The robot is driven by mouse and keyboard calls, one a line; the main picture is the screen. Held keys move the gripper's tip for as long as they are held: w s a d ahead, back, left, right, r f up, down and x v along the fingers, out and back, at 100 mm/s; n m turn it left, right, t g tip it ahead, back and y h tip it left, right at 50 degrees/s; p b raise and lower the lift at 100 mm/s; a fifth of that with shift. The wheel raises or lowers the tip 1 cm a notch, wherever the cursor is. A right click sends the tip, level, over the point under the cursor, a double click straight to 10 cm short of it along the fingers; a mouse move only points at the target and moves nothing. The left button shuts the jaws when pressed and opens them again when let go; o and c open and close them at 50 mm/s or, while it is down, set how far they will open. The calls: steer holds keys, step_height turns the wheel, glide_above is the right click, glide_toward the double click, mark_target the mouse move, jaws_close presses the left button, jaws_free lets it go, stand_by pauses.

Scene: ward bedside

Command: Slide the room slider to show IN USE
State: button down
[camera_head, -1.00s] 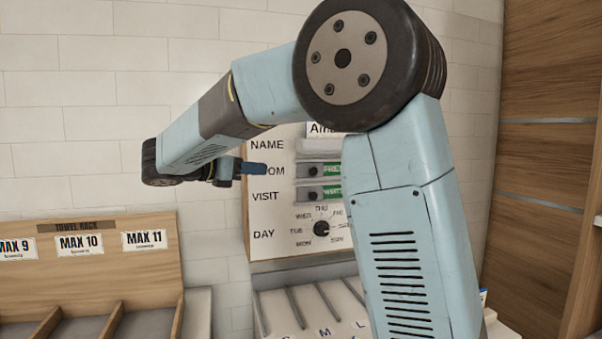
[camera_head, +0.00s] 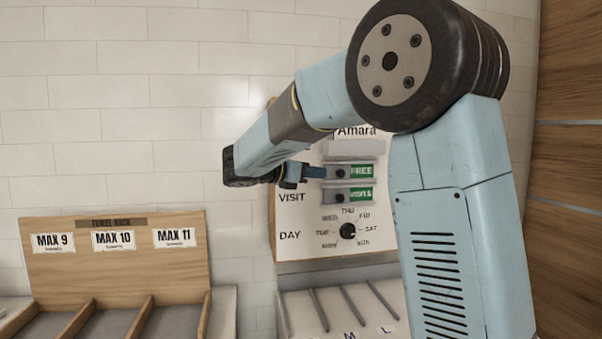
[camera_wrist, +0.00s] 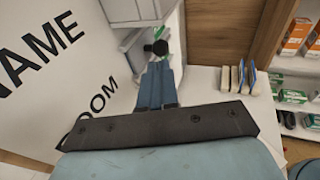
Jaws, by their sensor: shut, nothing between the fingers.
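The room slider (camera_head: 347,173) is on the white board (camera_head: 292,233), with a black knob (camera_head: 340,174) at the left of its slot and a green FREE label to the right. My gripper (camera_head: 322,172) is shut and empty, its blue fingertips just left of the knob at about its height. In the wrist view, the shut fingers (camera_wrist: 158,66) point at a black knob (camera_wrist: 160,47), just beyond the tips. I cannot tell whether they touch. My arm hides the board's NAME and ROOM lettering in the head view; both words show partly in the wrist view.
Just below is the visit slider (camera_head: 347,195), also with a green label, and lower the day dial (camera_head: 348,231). A wooden towel rack (camera_head: 120,260) stands at the left. A divided tray (camera_head: 340,300) lies below the board.

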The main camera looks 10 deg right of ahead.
mark_target(337, 173)
steer(key=x, duration=0.4)
steer(key=shift+w+d+f, duration=0.1)
stand_by(0.4)
